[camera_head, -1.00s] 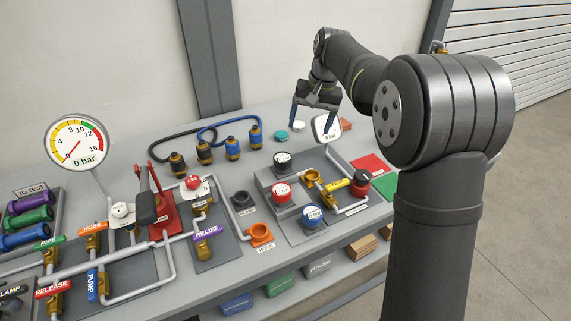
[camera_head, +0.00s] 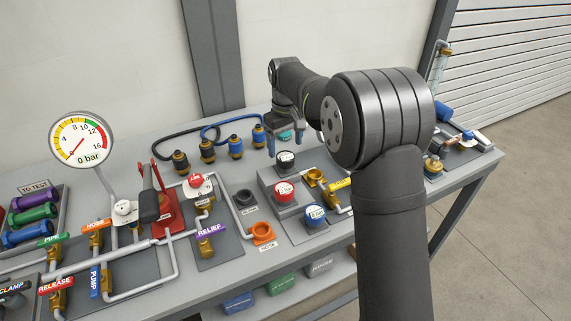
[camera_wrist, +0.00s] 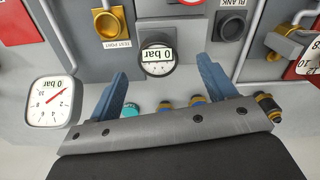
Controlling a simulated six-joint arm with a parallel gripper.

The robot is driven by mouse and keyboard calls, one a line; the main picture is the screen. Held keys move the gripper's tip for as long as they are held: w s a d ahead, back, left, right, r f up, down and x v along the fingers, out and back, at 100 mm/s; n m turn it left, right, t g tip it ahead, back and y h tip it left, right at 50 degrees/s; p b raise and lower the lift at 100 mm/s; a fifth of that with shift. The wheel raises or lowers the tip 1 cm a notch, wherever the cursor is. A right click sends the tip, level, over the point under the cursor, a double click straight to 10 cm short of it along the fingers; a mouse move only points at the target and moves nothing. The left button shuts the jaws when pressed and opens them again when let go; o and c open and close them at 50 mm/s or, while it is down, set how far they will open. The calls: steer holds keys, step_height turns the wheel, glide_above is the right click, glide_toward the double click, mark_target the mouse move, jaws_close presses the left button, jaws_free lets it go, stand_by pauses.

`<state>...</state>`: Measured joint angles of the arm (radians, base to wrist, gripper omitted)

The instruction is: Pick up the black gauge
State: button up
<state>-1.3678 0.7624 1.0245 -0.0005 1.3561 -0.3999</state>
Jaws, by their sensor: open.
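The black gauge (camera_head: 286,157) has a black rim and a white face, and sits at the back of a stepped grey stand beside the red gauge (camera_head: 284,190) and the blue gauge (camera_head: 314,214). My gripper (camera_head: 285,142) is close behind and above it with the jaws open. In the wrist view the black gauge (camera_wrist: 158,64) shows its "0 bar" face between and just beyond the tips of the blue fingers (camera_wrist: 162,67). No contact shows. My arm hides part of the bench to the right in the head view.
Teal cap (camera_wrist: 131,110) and hose couplings (camera_head: 234,147) lie around the gripper. A square white dial gauge (camera_wrist: 50,101) stands to the left in the wrist view. An empty yellow test port (camera_wrist: 107,22) is close by. A large round dial (camera_head: 81,141) stands at left.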

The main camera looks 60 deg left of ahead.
mark_target(285, 156)
steer(key=shift+w+a+f, duration=0.1)
steer(key=shift+a+f, duration=0.05)
steer(key=shift+f, duration=1)
steer(key=shift+a+f, duration=0.15)
steer(key=shift+f, duration=1.05)
steer(key=shift+w+a+f, duration=0.1)
steer(key=shift+a+f, duration=0.05)
steer(key=shift+f, duration=1)
steer(key=c, duration=1.2)
